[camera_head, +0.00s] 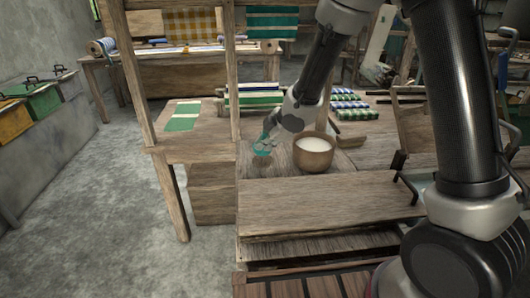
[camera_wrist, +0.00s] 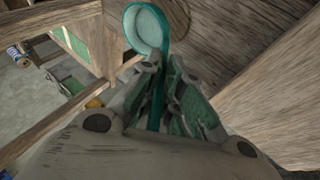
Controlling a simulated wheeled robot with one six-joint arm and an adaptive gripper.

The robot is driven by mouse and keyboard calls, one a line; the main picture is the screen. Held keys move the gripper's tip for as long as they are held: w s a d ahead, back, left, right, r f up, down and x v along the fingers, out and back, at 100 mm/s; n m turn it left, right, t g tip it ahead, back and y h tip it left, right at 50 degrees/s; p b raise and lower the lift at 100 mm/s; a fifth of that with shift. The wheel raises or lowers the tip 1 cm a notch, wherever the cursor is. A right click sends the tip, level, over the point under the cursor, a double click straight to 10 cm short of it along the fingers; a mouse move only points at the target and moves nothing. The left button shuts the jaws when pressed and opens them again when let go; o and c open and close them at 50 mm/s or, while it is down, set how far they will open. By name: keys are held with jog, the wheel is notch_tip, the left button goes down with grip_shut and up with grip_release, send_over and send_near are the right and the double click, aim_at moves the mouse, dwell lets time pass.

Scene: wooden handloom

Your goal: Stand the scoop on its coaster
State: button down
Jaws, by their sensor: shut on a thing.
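My gripper (camera_head: 270,136) is shut on the handle of the teal scoop. In the wrist view, the scoop (camera_wrist: 147,28) has its round, pale bowl beyond my fingertips (camera_wrist: 165,85), and its handle runs back between the fingers. In the head view, the scoop's bowl end (camera_head: 262,151) is low, just above or at a small round brown coaster (camera_head: 262,162). I cannot tell whether they touch. In the wrist view, the coaster (camera_wrist: 178,18) shows partly behind the scoop's bowl. My fingers hide part of the handle.
A wooden bowl (camera_head: 314,163) with white contents stands close to the right of my gripper. Rolled striped cloths (camera_head: 352,106) lie behind it. A loom post (camera_head: 234,85) rises close to the left. The bench front (camera_head: 330,198) is bare.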

jog(key=shift+f, duration=1.75)
jog(key=shift+f, duration=0.1)
jog(key=c, duration=1.6)
grip_release()
jog(key=v, duration=1.2)
